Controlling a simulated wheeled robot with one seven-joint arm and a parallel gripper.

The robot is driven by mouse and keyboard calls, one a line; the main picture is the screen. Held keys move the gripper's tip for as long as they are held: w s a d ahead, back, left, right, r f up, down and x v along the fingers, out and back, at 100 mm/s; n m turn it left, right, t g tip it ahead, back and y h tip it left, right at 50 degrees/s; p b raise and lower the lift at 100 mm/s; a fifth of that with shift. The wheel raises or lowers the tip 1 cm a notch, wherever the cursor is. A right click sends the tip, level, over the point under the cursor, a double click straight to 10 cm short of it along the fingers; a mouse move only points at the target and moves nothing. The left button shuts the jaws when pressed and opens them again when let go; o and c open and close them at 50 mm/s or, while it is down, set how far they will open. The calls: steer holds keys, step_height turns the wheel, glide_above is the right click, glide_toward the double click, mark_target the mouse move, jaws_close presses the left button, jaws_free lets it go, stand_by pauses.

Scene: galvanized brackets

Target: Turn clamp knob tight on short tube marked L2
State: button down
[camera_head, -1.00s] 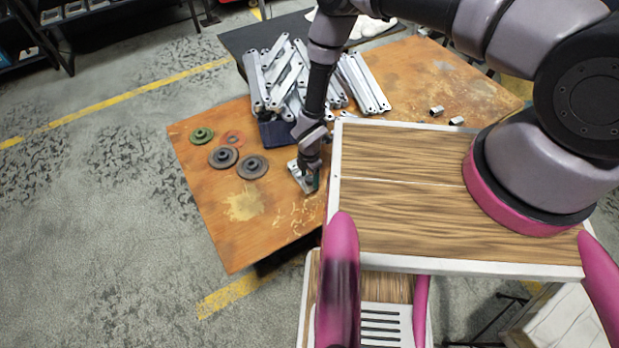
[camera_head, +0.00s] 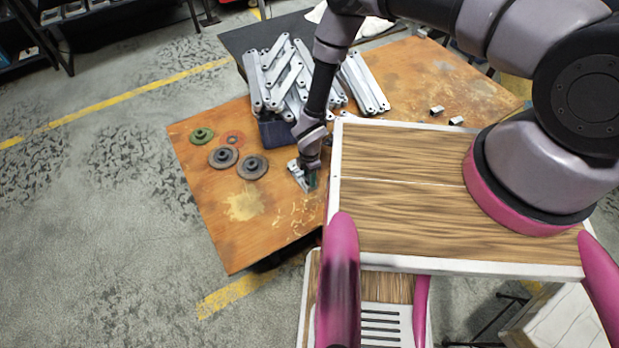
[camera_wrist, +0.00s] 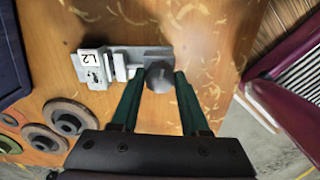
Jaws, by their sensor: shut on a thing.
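A grey clamp fixture with a white tag marked L2 (camera_wrist: 88,59) lies on the orange-brown worktable (camera_wrist: 215,45) in the wrist view. A rounded dark grey knob (camera_wrist: 160,77) is at its near right end. My gripper (camera_wrist: 157,78), with green fingers, is shut on this knob, one fingertip on either side. In the head view the fixture (camera_head: 298,174) shows as a small light piece beside my gripper (camera_head: 311,180). The gripper and forearm hide part of it there. The short tube cannot be made out clearly.
Several bracket bars (camera_head: 290,75) are piled behind my gripper, near a dark blue bin (camera_head: 275,133). Dark round discs (camera_head: 252,167) and a green one (camera_head: 202,135) lie to the left. Two small metal pieces (camera_head: 437,110) lie at the right. The table's front left is clear.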

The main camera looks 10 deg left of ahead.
steer(key=m, duration=0.4)
steer(key=shift+d, duration=0.1)
steer(key=m, duration=1)
steer(key=shift+m, duration=0.4)
steer(key=c, duration=0.6)
jaws_free()
steer(key=shift+o, duration=0.2)
steer(key=shift+r, duration=3)
